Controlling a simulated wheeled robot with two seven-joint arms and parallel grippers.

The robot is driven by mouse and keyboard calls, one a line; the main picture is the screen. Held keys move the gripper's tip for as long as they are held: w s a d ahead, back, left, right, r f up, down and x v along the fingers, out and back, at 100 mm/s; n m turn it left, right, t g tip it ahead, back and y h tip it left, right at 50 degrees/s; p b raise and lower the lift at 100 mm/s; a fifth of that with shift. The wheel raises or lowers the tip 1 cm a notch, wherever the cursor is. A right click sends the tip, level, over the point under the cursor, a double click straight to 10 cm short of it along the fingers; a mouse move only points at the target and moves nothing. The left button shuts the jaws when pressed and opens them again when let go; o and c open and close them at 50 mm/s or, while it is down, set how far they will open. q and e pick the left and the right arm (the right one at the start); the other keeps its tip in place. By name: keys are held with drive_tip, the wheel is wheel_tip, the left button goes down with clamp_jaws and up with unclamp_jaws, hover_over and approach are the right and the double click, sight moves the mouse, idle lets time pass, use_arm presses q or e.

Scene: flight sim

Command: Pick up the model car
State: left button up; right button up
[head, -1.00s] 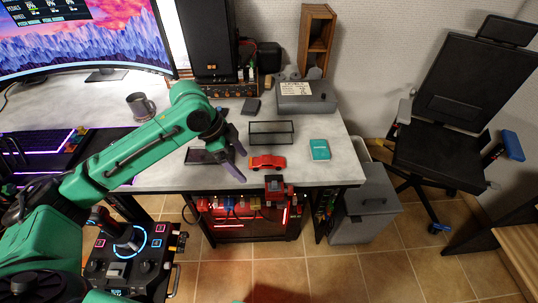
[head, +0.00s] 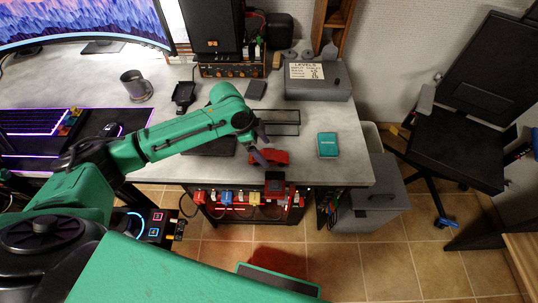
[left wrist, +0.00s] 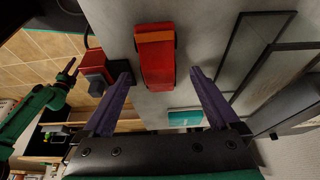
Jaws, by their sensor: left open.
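The red model car (head: 268,158) lies near the front edge of the grey desk. My left gripper (head: 258,148) is right at the car, partly covering its left end in the head view. In the left wrist view, the car (left wrist: 157,58) lies between the lines of the two purple fingers, just beyond the fingertips. The left gripper (left wrist: 160,78) is open and empty, with a gap on both sides of the car. A green arm of mine with a small dark end (left wrist: 69,72) shows at the left of the wrist view; its jaws are too small to read.
A black-framed clear case (head: 279,122) stands just behind the car. A teal box (head: 327,145) lies to its right. A red device with a dark top (head: 275,184) is at the desk's front edge. A grey box (head: 318,82) and speaker (head: 211,30) stand farther back.

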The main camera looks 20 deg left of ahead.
use_arm(q)
drive_tip(key=shift+x, duration=0.8)
drive_tip(key=shift+d+f, duration=0.2)
drive_tip(key=shift+f, duration=0.2)
use_arm(e)
drive_tip(key=shift+w+r, duration=0.15)
